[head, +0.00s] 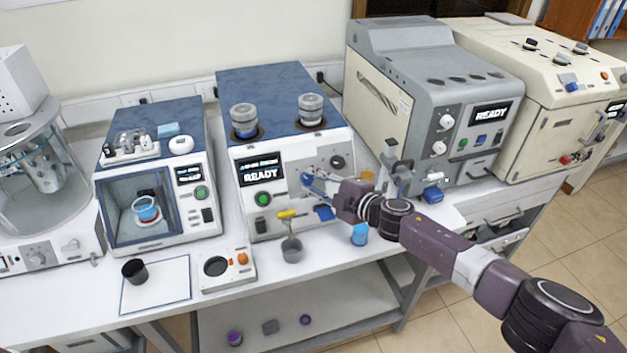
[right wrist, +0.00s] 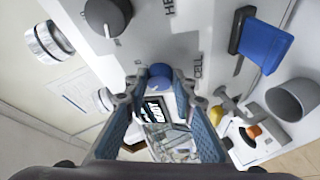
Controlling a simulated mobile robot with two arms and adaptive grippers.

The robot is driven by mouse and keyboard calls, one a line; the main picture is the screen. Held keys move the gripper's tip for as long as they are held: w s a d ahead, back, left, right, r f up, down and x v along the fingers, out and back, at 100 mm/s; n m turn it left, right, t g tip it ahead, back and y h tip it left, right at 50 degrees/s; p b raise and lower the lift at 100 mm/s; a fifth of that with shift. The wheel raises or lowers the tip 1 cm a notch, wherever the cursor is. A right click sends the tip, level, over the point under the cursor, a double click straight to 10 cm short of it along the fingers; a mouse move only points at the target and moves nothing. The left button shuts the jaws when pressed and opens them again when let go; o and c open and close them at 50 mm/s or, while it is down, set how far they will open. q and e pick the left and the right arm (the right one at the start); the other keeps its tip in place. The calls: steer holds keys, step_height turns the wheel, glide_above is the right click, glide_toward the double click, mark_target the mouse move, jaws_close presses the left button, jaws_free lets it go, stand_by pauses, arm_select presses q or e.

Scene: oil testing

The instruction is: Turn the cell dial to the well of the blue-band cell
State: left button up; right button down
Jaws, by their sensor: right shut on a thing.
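The middle machine (head: 290,155) has a blue top with two wells, each holding a grey-capped cell. The left cell (head: 244,121) shows a blue band low on its body. The right cell (head: 311,109) looks mostly grey; its lower part is too small to judge. My right gripper (head: 307,181) is at the machine's front panel. In the right wrist view, its fingers (right wrist: 157,85) are closed around the blue cell dial (right wrist: 160,71), beside the printed word CELL. The dial's pointer direction cannot be made out. My left gripper is out of view.
A dark knob (right wrist: 106,16) sits beside the cell dial. A grey cup (head: 292,250) and a blue cup (head: 360,235) stand on the table in front. Grey equipment (head: 440,100) stands to the right.

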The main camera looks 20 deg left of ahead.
steer(key=c, duration=1.6)
jaws_free()
steer(key=shift+v, duration=5.95)
steer(key=shift+s+a, duration=0.1)
